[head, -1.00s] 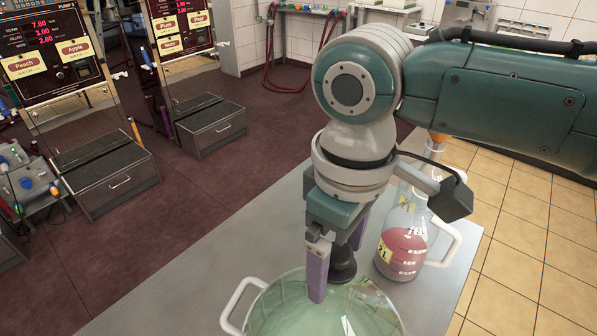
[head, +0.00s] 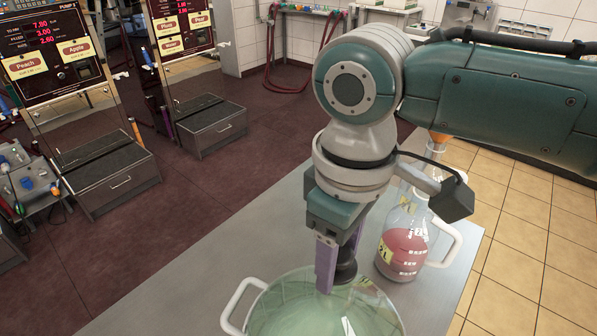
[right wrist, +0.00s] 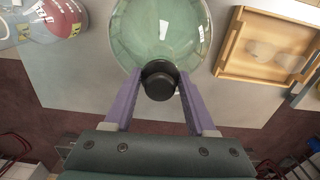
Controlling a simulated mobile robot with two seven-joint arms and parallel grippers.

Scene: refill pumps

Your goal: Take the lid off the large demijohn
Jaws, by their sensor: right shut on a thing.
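The large demijohn (head: 300,308) is a pale green glass vessel with white side handles, at the bottom of the head view, standing on the grey table. It also shows at the top of the right wrist view (right wrist: 165,35). Its dark lid (right wrist: 159,84) sits at its neck, and part of the lid (head: 346,270) shows in the head view behind a finger. My right gripper (head: 336,272) points down at the neck. Its purple fingers are shut on the lid, one on each side, as the right wrist view (right wrist: 158,90) shows. My left gripper is not in view.
A smaller glass jug (head: 404,245) with red liquid stands on the table close beside my right wrist. A wooden tray (right wrist: 228,68) shows in the right wrist view. The grey table (head: 215,270) is bare to the left of the demijohn.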

